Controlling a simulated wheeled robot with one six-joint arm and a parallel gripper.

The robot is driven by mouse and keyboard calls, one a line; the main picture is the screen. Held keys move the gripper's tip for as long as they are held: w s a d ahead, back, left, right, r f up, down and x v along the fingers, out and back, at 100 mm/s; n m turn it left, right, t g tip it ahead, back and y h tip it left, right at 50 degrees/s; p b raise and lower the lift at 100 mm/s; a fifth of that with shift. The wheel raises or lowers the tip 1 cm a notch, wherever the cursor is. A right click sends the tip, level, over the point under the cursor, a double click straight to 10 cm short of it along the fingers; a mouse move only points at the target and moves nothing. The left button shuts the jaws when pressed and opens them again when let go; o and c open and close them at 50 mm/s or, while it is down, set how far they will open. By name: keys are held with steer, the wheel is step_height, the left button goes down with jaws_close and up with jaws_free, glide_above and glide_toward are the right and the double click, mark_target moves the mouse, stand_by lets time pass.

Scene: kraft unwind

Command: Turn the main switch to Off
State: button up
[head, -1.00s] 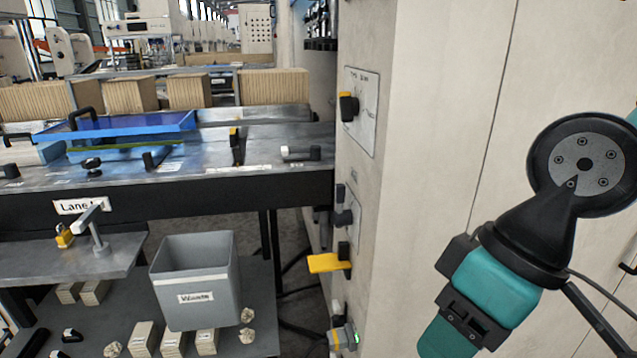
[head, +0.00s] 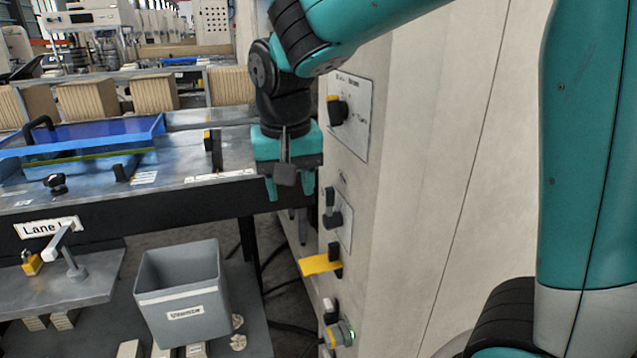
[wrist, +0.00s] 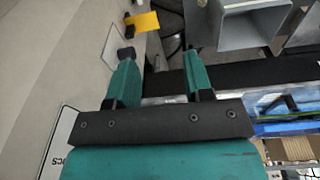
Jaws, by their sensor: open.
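Several controls sit on the beige cabinet's side; their labels are too blurred to tell which is the main switch. At the top, a black knob with a yellow part (head: 338,108) is on a white plate. Below it is a dark switch (head: 333,213) on a smaller plate, also in the wrist view (wrist: 126,52). Under that is a yellow handle (head: 320,264), sticking out to the left; the wrist view shows it too (wrist: 144,22). My gripper (head: 289,188) is open and empty, pointing down left of the cabinet face, beside the plates. Its fingers (wrist: 160,64) are apart.
A green-lit control (head: 341,333) sits lowest on the cabinet. A grey bin (head: 180,290) stands on the lower shelf. The metal bench (head: 100,187) with a blue cover (head: 85,140) is to the left. Cables lie on the floor between bench and cabinet.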

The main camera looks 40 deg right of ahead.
mark_target(328, 189)
steer(key=w+d+r+m+g+h+p, duration=0.1)
steer(key=w+d+r+m+h+p, duration=0.1)
steer(key=w+d+m, duration=0.5)
steer(key=w+d+r+m+g+h+p, duration=0.1)
steer(key=w+d+r+m+g, duration=0.3)
steer(key=m, duration=0.6)
steer(key=d+f, duration=0.1)
steer(key=f, duration=0.4)
steer(key=d+f+t+b, duration=0.1)
steer(key=f, duration=0.5)
steer(key=s+d+f+t, duration=0.1)
steer(key=d+f, duration=0.1)
steer(key=f, duration=0.4)
steer(key=shift+s+d+f+b, duration=0.1)
steer(key=shift+f+b, duration=0.05)
steer(key=shift+b, duration=0.15)
steer(key=shift+c, duration=0.2)
jaws_close()
